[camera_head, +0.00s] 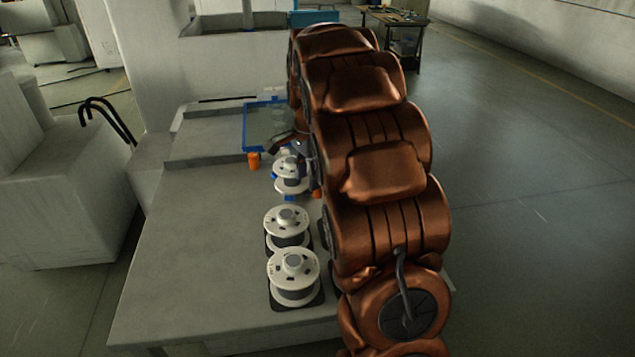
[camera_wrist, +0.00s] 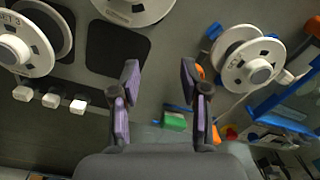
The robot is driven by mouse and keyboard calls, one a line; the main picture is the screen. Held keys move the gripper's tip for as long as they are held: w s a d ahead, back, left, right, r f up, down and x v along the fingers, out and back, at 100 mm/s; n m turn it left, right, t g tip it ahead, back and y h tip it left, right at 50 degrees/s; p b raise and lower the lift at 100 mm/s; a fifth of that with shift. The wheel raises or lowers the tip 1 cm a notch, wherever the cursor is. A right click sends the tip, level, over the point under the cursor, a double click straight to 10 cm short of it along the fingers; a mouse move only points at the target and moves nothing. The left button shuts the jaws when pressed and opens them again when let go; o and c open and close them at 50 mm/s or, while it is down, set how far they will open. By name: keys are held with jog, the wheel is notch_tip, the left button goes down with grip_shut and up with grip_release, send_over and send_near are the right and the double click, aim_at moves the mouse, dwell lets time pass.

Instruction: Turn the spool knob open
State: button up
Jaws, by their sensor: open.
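A white spool (camera_head: 290,172) with a grey centre hub is mounted at the far end of a row of spools in the head view. In the wrist view this spool (camera_wrist: 246,62) is at the right, with blue and orange parts around it. I cannot tell for sure which part is the spool knob; the grey hub (camera_wrist: 261,71) faces the camera. My gripper (camera_wrist: 159,74) is open, its two purple-padded fingers apart with nothing between them. The spool is to the right of the fingers, apart from them. In the head view my arm hides most of the gripper.
Two more spools (camera_head: 287,229) (camera_head: 294,278) stand on dark pads on the grey table (camera_head: 190,270). A blue-framed tank (camera_head: 248,128) is behind, with an orange part (camera_head: 254,160) beside it. A green block (camera_wrist: 173,121) and several white-capped posts (camera_wrist: 50,100) show in the wrist view.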

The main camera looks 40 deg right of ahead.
jog(key=shift+m, duration=0.7)
jog(key=w+d+f, duration=0.1)
jog(key=w+d, duration=0.1)
jog(key=w+d+f+p, duration=0.1)
jog(key=w+d, duration=0.1)
jog(key=d, duration=0.1)
jog(key=w+d+f+p, duration=0.1)
jog(key=w+d, duration=0.1)
jog(key=shift+w+d, duration=0.2)
jog(key=shift+d, duration=0.15)
jog(key=shift+w+d+f, duration=0.25)
jog(key=shift+w, duration=0.05)
jog(key=shift+f+p, duration=1.55)
jog(key=shift+f, duration=2.4)
jog(key=shift+c, duration=0.2)
grip_shut()
